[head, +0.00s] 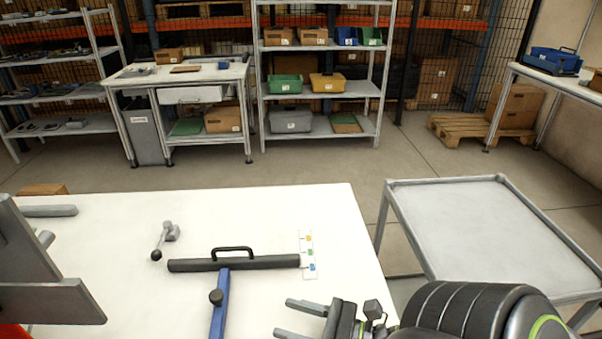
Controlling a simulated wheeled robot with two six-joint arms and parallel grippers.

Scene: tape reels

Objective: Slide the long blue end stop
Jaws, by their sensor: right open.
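The long blue end stop (221,308) is a blue bar with a dark round knob on it. It lies on the white table and runs from the lower picture edge up to a dark grey bar (190,265). The dark bar lies crosswise and has a black handle (232,249). A white strip with coloured marks (308,262) lies at the dark bar's right end. My right gripper (291,318) is open, with nothing between its fingers. It is to the right of the blue end stop and apart from it. I cannot make out my left gripper.
A small grey lever with a black ball (164,240) lies behind the dark bar. Large grey plates (40,275) fill the left edge. A grey-topped cart (490,225) stands right of the table (320,205). Shelves and a workbench (180,78) stand farther back.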

